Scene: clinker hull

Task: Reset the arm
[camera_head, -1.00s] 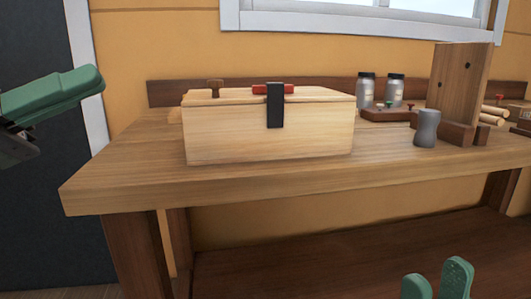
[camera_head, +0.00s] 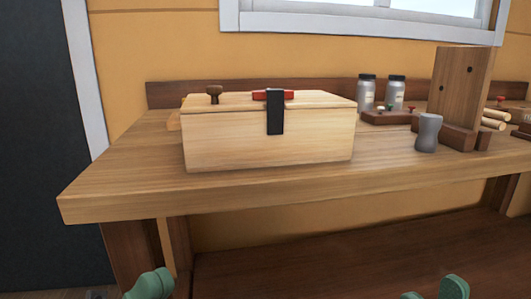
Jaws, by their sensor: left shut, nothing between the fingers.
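My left gripper (camera_head: 149,284) shows as a green tip at the bottom edge, left of centre, below the front edge of the workbench (camera_head: 230,192). It is shut and empty. My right gripper (camera_head: 433,291) shows at the bottom edge, right of centre, as two green fingertips with a gap between them. It is open, and nothing shows between the tips. Both grippers are low in front of the bench and apart from everything on it. The rest of both arms is out of the picture.
A closed wooden box (camera_head: 230,136) with a black strap (camera_head: 275,113) stands on the bench. To its right are two jars (camera_head: 367,91), a grey cup-like piece (camera_head: 428,132) and an upright wooden block (camera_head: 461,88). A lower shelf (camera_head: 330,262) runs beneath the benchtop.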

